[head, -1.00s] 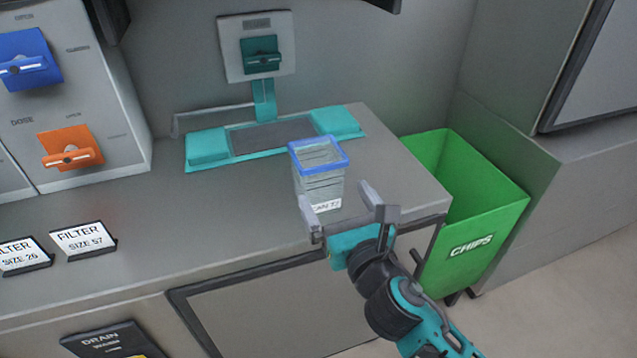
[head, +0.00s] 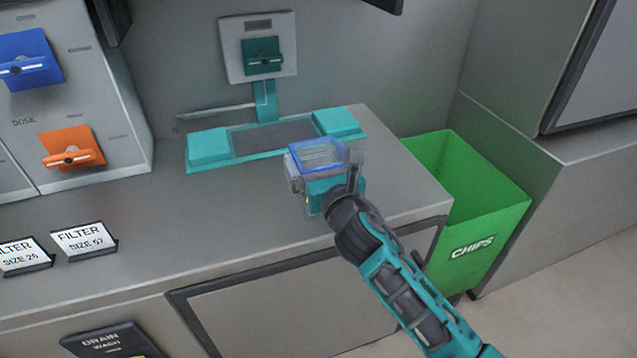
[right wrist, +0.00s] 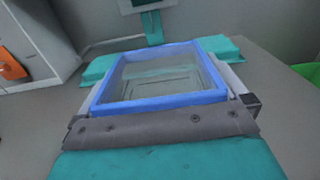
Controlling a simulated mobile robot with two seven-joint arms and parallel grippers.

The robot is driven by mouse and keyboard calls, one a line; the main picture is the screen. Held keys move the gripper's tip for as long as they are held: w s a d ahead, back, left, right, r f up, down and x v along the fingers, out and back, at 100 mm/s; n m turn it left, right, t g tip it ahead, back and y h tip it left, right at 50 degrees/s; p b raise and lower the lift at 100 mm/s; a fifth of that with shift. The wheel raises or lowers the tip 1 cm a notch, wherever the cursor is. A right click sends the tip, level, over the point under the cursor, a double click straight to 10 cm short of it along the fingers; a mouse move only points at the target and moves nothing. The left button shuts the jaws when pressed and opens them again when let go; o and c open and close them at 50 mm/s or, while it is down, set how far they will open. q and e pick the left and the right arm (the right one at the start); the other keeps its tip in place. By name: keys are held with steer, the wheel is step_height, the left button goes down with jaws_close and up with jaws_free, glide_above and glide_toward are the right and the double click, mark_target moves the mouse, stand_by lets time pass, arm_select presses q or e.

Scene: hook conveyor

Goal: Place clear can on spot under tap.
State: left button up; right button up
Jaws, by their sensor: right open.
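The clear can (head: 308,152), a square see-through container with a blue rim, stands upright on the counter in front of the teal station. It also fills the middle of the right wrist view (right wrist: 158,104). My right gripper (head: 323,172) is open, with its fingers on either side of the can and its palm close to the can's near side. The gripper hides much of the can's lower part. The dark spot (head: 272,136) lies between two teal blocks, just behind the can. A teal tap fixture (head: 262,56) is on the wall panel above it. My left gripper is not in view.
A green chips bin (head: 478,210) stands beyond the counter's right end. Two filter cards (head: 84,240) lie at the left, below a dispenser with blue and orange handles (head: 73,148). The counter (head: 190,225) between cards and can is clear.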

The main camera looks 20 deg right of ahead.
steer(key=c, duration=1.2)
